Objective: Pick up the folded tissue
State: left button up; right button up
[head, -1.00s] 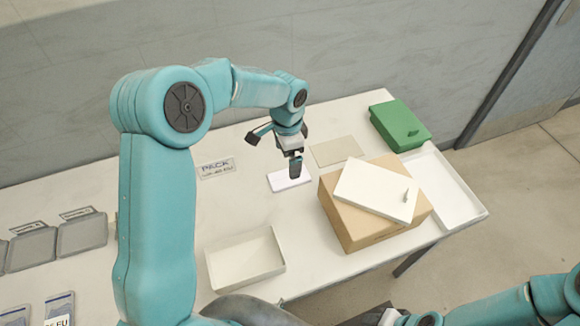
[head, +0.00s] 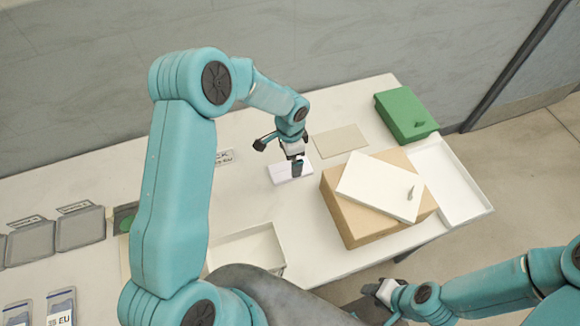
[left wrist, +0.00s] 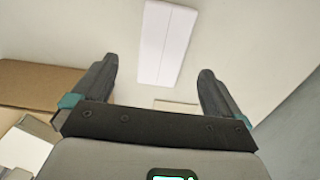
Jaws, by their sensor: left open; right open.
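The folded tissue (head: 280,173) is a flat white rectangle lying on the table. It also shows in the left wrist view (left wrist: 166,45), upper middle, with a crease along its length. My left gripper (head: 297,170) is above the tissue's right part in the head view and hides some of it. In the left wrist view my left gripper (left wrist: 155,82) is open and empty, with the tissue ahead between the lines of its fingers. I cannot tell the exact height above the tissue. My right gripper (head: 376,290) is low at the bottom, away from the tissue, open.
A cardboard box (head: 361,220) with a white lid (head: 375,187) on it stands right of the tissue. A beige sheet (head: 340,139) lies behind. A green box (head: 406,112) and a white tray (head: 470,205) are further right. An open white box (head: 250,250) is in front.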

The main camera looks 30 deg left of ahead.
aim_at(290, 169)
pick_arm(q)
jog(key=shift+w+d+f, duration=0.1)
jog(key=shift+w+f, duration=0.15)
jog(key=shift+f, duration=0.5)
notch_tip(290, 169, down, 5)
jog(key=shift+r+p, duration=0.2)
jog(key=shift+p, duration=0.7)
jog(key=shift+w+f, duration=0.1)
jog(key=shift+f, duration=0.05)
jog(key=c, duration=1)
jog(key=shift+c, duration=0.2)
